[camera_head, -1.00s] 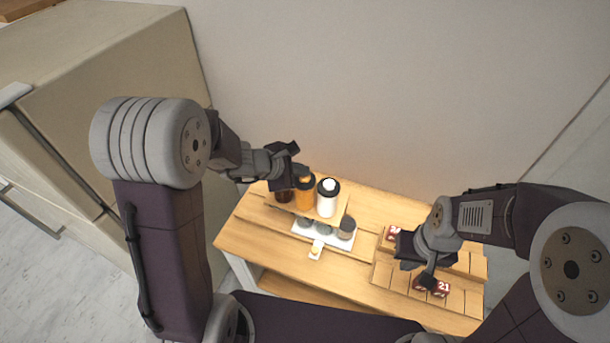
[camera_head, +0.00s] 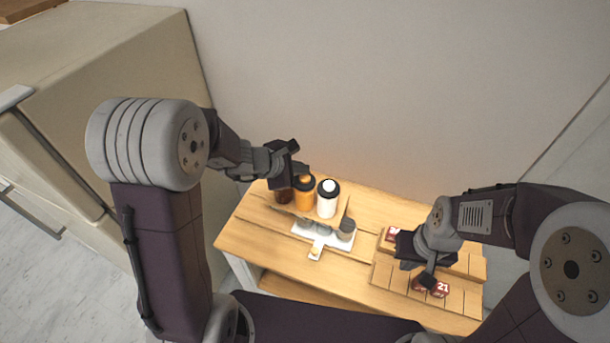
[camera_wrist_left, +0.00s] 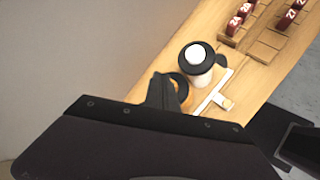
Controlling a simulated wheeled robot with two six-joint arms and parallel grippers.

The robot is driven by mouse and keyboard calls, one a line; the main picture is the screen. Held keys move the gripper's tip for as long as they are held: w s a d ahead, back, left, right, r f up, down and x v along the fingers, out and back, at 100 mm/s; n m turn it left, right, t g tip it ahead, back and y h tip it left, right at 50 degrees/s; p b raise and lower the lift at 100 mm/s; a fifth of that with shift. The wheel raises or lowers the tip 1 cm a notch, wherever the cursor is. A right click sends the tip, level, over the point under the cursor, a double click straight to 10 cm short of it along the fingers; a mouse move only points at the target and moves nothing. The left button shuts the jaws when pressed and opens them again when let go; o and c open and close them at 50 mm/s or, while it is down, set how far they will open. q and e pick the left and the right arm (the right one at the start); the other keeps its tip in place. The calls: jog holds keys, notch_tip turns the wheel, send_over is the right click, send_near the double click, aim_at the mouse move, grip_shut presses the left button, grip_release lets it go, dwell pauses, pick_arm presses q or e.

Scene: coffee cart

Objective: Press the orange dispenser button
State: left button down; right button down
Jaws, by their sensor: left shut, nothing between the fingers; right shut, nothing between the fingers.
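The orange dispenser (camera_head: 304,196) stands on the wooden cart between a dark brown dispenser (camera_head: 284,195) and a white dispenser (camera_head: 327,205). It has a dark collar and an orange top. My left gripper (camera_head: 304,168) is shut and empty, with its tips just above and behind that top; I cannot tell whether they touch it. In the left wrist view, the left gripper (camera_wrist_left: 168,92) hides most of the orange dispenser, and the white dispenser (camera_wrist_left: 199,72) shows beside it. My right gripper (camera_head: 427,280) is shut and empty, close over the red numbered blocks.
A white tray (camera_head: 318,240) with several grey round items lies in front of the dispensers. Red numbered blocks (camera_head: 441,289) sit in the slotted wooden rack (camera_head: 458,297) at right. The cart's front left top (camera_head: 250,240) is clear. A wall stands close behind.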

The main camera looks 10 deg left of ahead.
aim_at(305, 179)
pick_arm(q)
notch_tip(305, 179, up, 6)
jog(key=p, duration=0.4)
jog(key=shift+p, duration=0.3)
dwell(0.3)
jog(key=f+b, duration=0.1)
jog(key=b, duration=0.1)
jog(key=f+b, duration=0.1)
jog(key=shift+d+f+b, duration=0.35)
jog(key=shift+d, duration=0.05)
jog(key=f+b, duration=0.1)
jog(key=s+f+m+b, duration=0.1)
jog(key=s+d+f+b, duration=0.1)
jog(key=shift+f+m+g, duration=0.15)
jog(key=shift+m+g, duration=0.15)
jog(key=shift+m, duration=0.1)
jog(key=s+a+f+m+g+y+b, duration=0.2)
jog(key=s+a+f+m+g+b, duration=0.1)
jog(key=s+f+m, duration=0.3)
jog(key=s+a+f+m+g+y+b, duration=0.2)
jog(key=s+a+f+m, duration=0.4)
jog(key=s+m, duration=0.5)
jog(key=shift+s+f+m+g+y+b, duration=0.3)
jog(key=shift+f+m+g+y+b, duration=0.1)
jog(key=shift+f+m+y, duration=0.1)
